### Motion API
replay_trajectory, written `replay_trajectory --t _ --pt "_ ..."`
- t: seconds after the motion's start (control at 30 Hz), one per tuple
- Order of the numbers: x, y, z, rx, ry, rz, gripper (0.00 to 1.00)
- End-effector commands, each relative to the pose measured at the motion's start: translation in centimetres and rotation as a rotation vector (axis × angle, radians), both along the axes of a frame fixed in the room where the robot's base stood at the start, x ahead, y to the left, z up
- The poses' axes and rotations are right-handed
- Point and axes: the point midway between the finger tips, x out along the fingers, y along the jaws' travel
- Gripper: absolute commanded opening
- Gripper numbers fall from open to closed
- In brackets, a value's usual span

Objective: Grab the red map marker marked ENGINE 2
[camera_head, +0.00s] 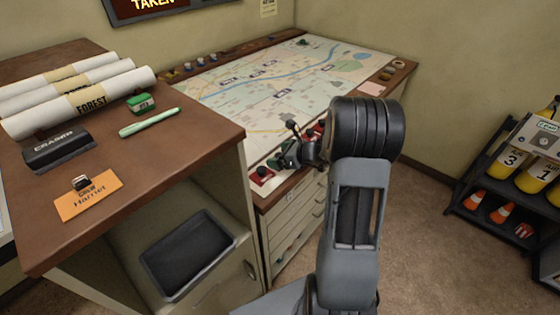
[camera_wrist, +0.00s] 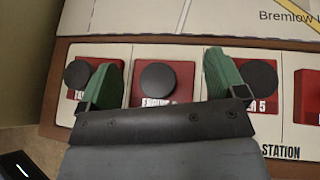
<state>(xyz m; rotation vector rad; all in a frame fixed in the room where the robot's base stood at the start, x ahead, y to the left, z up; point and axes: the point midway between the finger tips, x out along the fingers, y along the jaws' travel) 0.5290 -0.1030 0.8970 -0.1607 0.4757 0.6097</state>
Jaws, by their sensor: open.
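In the wrist view, a red marker (camera_wrist: 183,84) with a round black knob sits in the middle of a white strip. Its label reads ENGINE, with the rest partly covered by my gripper's dark body, so the number is not clear. My gripper (camera_wrist: 163,66) has its two green fingers apart, one on each side of this marker, with nothing held between them. Whether the fingers are down at the knob's height or above it, I cannot tell. In the head view, my gripper (camera_head: 287,158) is over the front edge of the map table, hiding most of the red markers there.
A red marker (camera_wrist: 98,64) stands to the left and another, its label ending in 5 (camera_wrist: 265,97), to the right, both close to my fingers. The map (camera_head: 290,90) lies behind. A brown desk (camera_head: 180,150) with rolled maps (camera_head: 80,100) stands left.

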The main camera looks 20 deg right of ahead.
Motion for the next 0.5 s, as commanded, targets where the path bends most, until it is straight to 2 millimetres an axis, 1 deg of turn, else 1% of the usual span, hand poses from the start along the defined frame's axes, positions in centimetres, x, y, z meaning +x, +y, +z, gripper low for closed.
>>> replay_trajectory --t 0.03,0.07,0.4,0.5 --pt "-0.23 0.21 -0.6 0.004 0.014 0.002 0.88" --pt "-0.24 0.22 -0.63 0.004 0.015 0.003 0.85" --pt "-0.31 0.14 -0.71 0.003 0.017 0.001 0.53" --pt "-0.29 0.09 -0.66 0.003 0.016 0.0 0.53"
